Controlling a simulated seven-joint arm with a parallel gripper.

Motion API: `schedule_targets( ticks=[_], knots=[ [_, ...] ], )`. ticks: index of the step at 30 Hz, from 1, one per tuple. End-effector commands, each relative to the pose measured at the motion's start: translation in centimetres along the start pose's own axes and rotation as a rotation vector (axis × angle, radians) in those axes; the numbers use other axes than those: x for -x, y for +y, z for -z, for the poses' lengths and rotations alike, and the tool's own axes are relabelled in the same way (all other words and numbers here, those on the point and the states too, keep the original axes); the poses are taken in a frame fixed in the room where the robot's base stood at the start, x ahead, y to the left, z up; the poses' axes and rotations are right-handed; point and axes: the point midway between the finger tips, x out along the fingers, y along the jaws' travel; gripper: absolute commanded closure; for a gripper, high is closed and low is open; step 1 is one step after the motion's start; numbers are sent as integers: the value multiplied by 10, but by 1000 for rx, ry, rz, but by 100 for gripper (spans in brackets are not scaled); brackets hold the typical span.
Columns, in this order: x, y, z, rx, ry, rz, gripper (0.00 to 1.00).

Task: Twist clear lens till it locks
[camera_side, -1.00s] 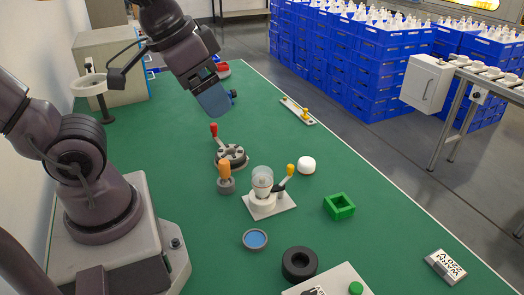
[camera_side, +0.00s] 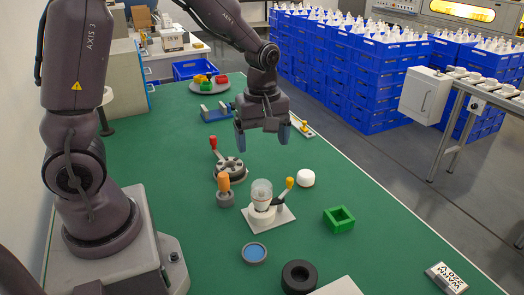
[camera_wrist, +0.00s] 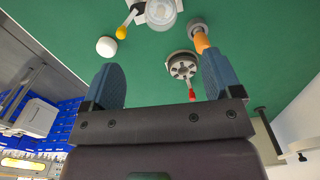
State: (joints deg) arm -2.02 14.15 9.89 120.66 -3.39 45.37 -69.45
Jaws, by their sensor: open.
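The clear lens (camera_side: 261,187) is a transparent dome seated on a white round socket, upright on a white plate (camera_side: 285,218) with a yellow-knobbed lever (camera_side: 289,184). In the wrist view the clear lens (camera_wrist: 160,10) is at the top edge, partly cut off. My gripper (camera_side: 263,146) is open and empty, its blue fingers pointing down, above and behind the lens and apart from it. In the wrist view my gripper (camera_wrist: 165,80) shows its two fingers spread wide, with only green table and a grey disc between them.
A grey slotted disc with a red-knobbed lever (camera_side: 229,168) and an orange-handled tool (camera_side: 224,190) stand left of the lens. A white dome (camera_side: 305,178), green square frame (camera_side: 339,218), blue-topped dish (camera_side: 254,252) and black ring (camera_side: 299,277) lie around it.

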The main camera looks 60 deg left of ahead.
Motion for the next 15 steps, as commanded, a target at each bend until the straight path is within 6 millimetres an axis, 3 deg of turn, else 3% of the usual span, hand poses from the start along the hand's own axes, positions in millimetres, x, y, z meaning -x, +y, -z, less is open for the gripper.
schedule_targets(
  ticks=[5,15],
  knots=[
    [-23,-2,0,2,-2,8,16],
    [-89,-2,0,-1,-2,7,16]
  ],
)
